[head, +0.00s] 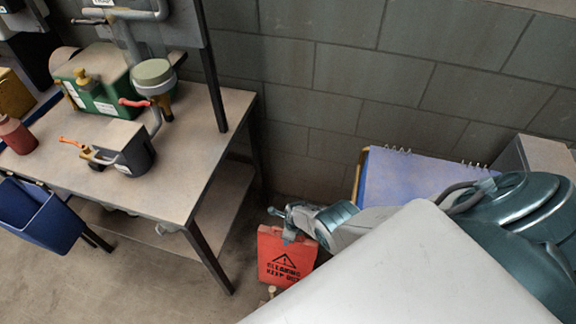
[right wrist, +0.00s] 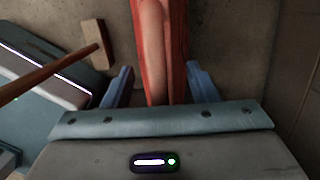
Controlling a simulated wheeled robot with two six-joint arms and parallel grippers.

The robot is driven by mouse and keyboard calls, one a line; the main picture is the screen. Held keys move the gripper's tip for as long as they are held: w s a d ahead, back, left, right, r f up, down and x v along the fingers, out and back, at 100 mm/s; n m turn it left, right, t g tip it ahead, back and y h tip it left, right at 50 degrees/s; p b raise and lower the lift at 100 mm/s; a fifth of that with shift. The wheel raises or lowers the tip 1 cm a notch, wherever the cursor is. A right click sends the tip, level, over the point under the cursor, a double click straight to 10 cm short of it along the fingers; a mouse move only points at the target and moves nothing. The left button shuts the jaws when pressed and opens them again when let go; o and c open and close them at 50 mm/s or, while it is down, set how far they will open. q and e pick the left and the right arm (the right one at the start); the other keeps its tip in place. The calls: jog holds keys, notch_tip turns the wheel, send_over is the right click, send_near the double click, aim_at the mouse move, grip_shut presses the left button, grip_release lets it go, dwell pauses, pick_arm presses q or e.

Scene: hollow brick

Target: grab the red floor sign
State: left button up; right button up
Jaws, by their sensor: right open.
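The red floor sign (head: 285,258) stands upright on the floor between the workbench and my right arm, with a black warning triangle and lettering on its face. My right gripper (head: 287,224) is at its top edge. In the right wrist view, the sign's red top (right wrist: 162,45) lies between the two blue fingers of my right gripper (right wrist: 160,86). The fingers are apart, with a visible gap on each side of the sign. My left gripper is not in view.
A workbench (head: 185,190) holding a green box (head: 95,85) and other items stands at left, its leg near the sign. A blue bin (head: 45,215) hangs at its front. A wooden-handled tool (right wrist: 95,45) lies beside the sign. A block wall (head: 370,75) is behind.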

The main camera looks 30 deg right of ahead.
jog(key=shift+f, duration=0.1)
grip_shut()
dwell(1.4)
